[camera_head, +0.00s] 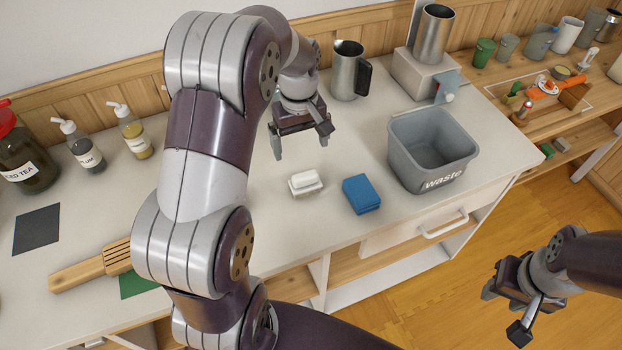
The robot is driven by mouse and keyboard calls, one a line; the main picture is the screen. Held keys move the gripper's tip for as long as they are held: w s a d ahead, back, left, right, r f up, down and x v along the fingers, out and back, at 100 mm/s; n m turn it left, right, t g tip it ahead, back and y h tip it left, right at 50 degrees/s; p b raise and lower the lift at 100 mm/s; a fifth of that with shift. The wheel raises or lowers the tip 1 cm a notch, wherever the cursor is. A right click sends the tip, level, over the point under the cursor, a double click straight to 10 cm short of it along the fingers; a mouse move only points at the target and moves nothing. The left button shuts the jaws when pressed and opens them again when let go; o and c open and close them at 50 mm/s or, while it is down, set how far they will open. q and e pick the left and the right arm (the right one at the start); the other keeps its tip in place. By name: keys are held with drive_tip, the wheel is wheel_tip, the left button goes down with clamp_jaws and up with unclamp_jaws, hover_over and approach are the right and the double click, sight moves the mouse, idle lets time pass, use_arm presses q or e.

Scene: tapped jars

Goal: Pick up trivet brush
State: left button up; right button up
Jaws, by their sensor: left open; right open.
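A wooden slotted tool with a handle (85,272) lies on the counter at the lower left. My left arm hides its right end, and I cannot tell whether it is the trivet brush. My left gripper (301,142) is open and empty above the back of the counter, between the metal pitcher (347,72) and the white soap bar (304,180). My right gripper (503,314) is open and empty, in front of the counter at the lower right, over the wooden floor. No other brush is clearly seen on the counter.
A blue sponge (361,194) and a grey waste bin (430,150) stand right of the soap. Pump bottles (84,150) and a tea jar (24,160) line the back left. A dark mat (37,229) and green mat (139,285) lie left. A side shelf holds cups (484,53).

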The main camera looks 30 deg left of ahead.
sight(305, 174)
use_arm(q)
drive_tip(key=f, duration=0.7)
drive_tip(key=d+f+p, duration=0.1)
drive_tip(key=f, duration=0.2)
drive_tip(key=shift+f, duration=0.25)
drive_tip(key=shift+w+f, duration=0.1)
drive_tip(key=shift+f, duration=0.3)
drive_tip(key=c, duration=1.1)
